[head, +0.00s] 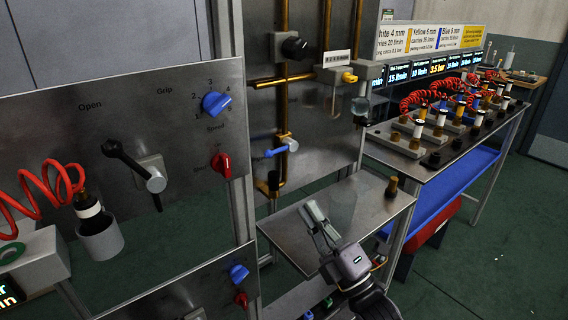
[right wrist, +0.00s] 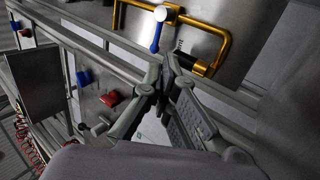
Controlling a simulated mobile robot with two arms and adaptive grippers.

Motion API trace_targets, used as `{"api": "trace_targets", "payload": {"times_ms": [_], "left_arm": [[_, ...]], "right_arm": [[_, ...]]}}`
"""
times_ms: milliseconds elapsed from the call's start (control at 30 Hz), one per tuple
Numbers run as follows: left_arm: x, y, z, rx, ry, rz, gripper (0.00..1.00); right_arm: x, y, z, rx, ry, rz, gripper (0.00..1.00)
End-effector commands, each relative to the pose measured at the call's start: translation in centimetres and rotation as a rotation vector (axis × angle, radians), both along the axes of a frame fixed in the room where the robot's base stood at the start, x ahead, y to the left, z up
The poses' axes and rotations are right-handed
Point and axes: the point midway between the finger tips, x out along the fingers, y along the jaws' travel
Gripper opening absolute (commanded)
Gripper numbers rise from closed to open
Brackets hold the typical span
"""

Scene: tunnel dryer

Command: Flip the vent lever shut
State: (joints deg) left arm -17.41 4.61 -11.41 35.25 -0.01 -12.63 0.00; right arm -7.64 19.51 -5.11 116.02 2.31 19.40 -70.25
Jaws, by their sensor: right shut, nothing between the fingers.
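A small blue lever (head: 276,151) with a pale round hub sits on the brass pipe of the upright metal panel, apparently the vent lever. Its handle points left in the head view, roughly across the pipe. It also shows in the right wrist view as a blue handle (right wrist: 156,38) beyond the fingers. My right gripper (head: 319,220) is shut and empty, over the metal shelf, below and right of the lever and apart from it. Its fingers (right wrist: 166,92) show close up in the right wrist view. My left gripper is in neither view.
A grey panel (head: 150,100) at left carries a black lever (head: 127,160), blue and red knobs. The metal shelf (head: 370,205) stands below the pipes, with a brass fitting (head: 392,187) on it. A gauge block (head: 355,75) hangs upper right. A fittings bench (head: 420,165) stands right.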

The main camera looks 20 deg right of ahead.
Motion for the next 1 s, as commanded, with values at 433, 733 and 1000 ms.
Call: {"api": "trace_targets", "payload": {"times_ms": [433,733,1000], "left_arm": [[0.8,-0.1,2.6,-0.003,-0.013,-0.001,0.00],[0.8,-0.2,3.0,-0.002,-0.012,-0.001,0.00],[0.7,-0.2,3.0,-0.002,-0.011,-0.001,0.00]], "right_arm": [[7.2,2.6,5.4,0.001,-0.002,0.000,0.00],[9.0,3.3,6.4,0.000,0.000,0.000,0.00],[9.0,3.3,6.4,0.000,0.000,0.000,0.00]]}}
